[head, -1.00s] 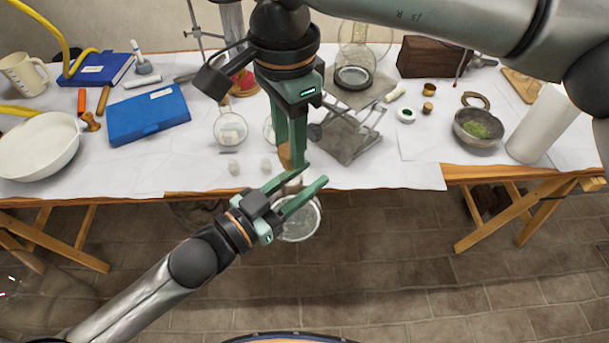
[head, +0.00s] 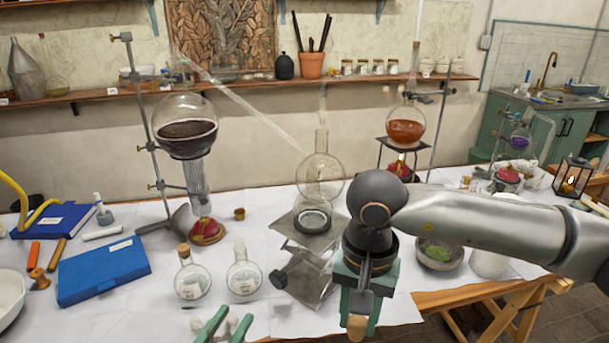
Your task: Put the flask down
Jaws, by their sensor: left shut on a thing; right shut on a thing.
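Only the green fingertips of my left gripper (head: 226,326) show, at the bottom edge of the head view. The round clear flask, seen between these fingers a second ago, is below the frame now. My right gripper (head: 359,300) points down at the front of the table, right of the left one. It is shut on a brown cork (head: 357,327), apart from the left gripper.
Two small round flasks, one corked (head: 193,278) and one clear (head: 244,276), stand behind my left gripper. A lab jack (head: 306,283) bears glassware just right of them. A blue case (head: 103,271) lies left. Bare white sheet shows around the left gripper.

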